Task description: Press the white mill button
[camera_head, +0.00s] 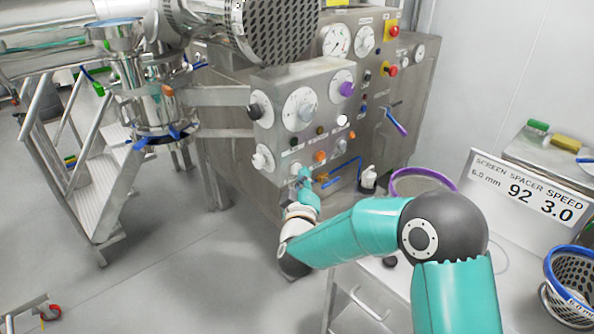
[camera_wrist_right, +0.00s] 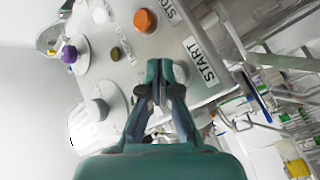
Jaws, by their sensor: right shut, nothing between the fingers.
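A steel control panel (camera_head: 277,85) carries dials, knobs and buttons. A pale, round, button-like thing (camera_wrist_right: 179,73) shows in the right wrist view, partly hidden behind the fingertips, next to the START label (camera_wrist_right: 203,62). A white round lamp or button (camera_head: 342,120) sits higher on the panel, right of centre; I cannot tell which of the two is the mill button. My right gripper (camera_head: 303,176) is at the panel's lower part, below an orange button (camera_head: 320,156). In the wrist view its fingers (camera_wrist_right: 160,70) are shut and empty; contact is unclear. My left gripper is not in view.
The orange button (camera_wrist_right: 145,20) by the STOP label and a purple knob (camera_wrist_right: 68,53) are near. Blue tubing (camera_head: 345,172) runs below the panel. A steel mill (camera_head: 150,105) and steps (camera_head: 90,180) stand left. A sign (camera_head: 530,190) stands right.

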